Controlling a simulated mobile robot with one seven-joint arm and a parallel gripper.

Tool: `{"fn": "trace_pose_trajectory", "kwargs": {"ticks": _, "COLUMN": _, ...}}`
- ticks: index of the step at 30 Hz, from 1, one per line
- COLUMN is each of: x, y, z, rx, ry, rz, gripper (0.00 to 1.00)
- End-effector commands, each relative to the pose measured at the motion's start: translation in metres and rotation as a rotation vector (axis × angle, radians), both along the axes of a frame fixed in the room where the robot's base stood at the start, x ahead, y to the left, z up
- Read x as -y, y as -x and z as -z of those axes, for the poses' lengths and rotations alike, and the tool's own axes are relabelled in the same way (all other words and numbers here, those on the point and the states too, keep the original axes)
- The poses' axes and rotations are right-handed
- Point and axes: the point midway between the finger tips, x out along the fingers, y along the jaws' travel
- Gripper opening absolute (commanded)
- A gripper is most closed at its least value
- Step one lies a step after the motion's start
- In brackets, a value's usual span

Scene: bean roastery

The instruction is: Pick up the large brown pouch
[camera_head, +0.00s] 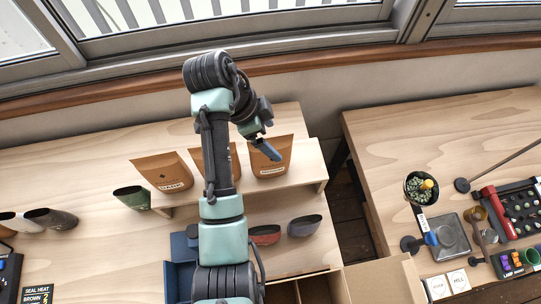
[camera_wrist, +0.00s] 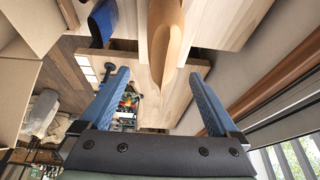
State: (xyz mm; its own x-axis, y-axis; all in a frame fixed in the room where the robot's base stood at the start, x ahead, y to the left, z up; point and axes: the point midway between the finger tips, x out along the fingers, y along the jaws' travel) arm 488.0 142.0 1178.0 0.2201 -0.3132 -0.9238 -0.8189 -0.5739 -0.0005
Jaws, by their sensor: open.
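Three brown pouches stand on a raised wooden shelf: a left pouch (camera_head: 163,176), a middle pouch (camera_head: 235,165) mostly hidden behind my arm, and a right pouch (camera_head: 285,158). Their labels are too small to read, and I cannot tell which is the large one. My gripper (camera_head: 266,149) is over the right pouch and covers part of it. In the wrist view my gripper (camera_wrist: 158,75) is open and empty, and a brown pouch (camera_wrist: 165,40) shows edge-on ahead, roughly between its two blue fingers. I see no contact.
The shelf (camera_head: 308,168) sits on a wooden table (camera_head: 85,160), with small dark and red bowls below its front. A green cup (camera_head: 133,198) stands at left. An open cardboard box (camera_head: 385,282) is in front. A second table with a plant (camera_head: 420,187) is at right.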

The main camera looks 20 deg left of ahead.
Motion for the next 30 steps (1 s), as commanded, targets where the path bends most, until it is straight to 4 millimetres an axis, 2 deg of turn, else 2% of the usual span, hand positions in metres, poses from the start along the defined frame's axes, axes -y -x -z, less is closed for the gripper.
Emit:
{"fn": "trace_pose_trajectory", "kwargs": {"ticks": 4, "x": 0.002, "y": -0.001, "z": 0.009, "rx": -0.006, "ry": 0.003, "rz": 0.0, "gripper": 0.96}}
{"fn": "trace_pose_trajectory", "kwargs": {"ticks": 13, "x": 0.008, "y": -0.01, "z": 0.045, "rx": -0.003, "ry": 0.001, "rz": 0.0, "gripper": 0.96}}
{"fn": "trace_pose_trajectory", "kwargs": {"ticks": 22, "x": 0.009, "y": -0.011, "z": 0.052, "rx": -0.001, "ry": -0.001, "rz": 0.0, "gripper": 0.96}}
{"fn": "trace_pose_trajectory", "kwargs": {"ticks": 23, "x": 0.009, "y": -0.011, "z": 0.052, "rx": -0.001, "ry": 0.0, "rz": 0.0, "gripper": 0.94}}
{"fn": "trace_pose_trajectory", "kwargs": {"ticks": 30, "x": 0.009, "y": -0.011, "z": 0.051, "rx": -0.001, "ry": -0.001, "rz": -0.001, "gripper": 0.51}}
